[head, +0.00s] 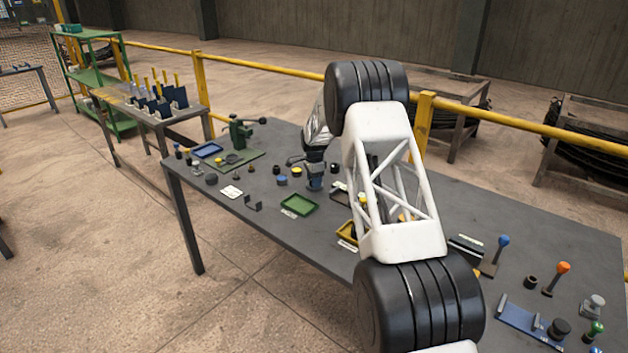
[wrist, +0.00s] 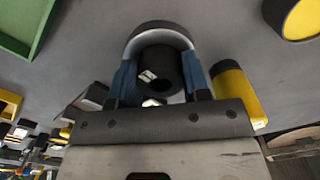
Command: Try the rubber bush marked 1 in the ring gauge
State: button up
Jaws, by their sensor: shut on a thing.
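In the wrist view my gripper (wrist: 160,85) is shut on a black hollow rubber bush (wrist: 158,58), held between its two blue fingers. A small pale mark shows on the bush, but I cannot read its number. A grey ring with a pale inner face (wrist: 160,29) curves around the far side of the bush. It looks like the ring gauge; I cannot tell whether the bush is inside it or above it. In the head view my gripper (head: 315,186) is low over the bench, and the bush and ring cannot be made out there.
Yellow-topped (head: 297,171) and blue-topped (head: 282,181) black pieces stand close by. A yellow cylinder (wrist: 236,92) is close beside the right finger in the wrist view.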

jog(key=shift+f, duration=0.1)
jog(key=o, duration=1)
jog(key=shift+r, duration=3.95)
jog(key=shift+r, duration=0.1)
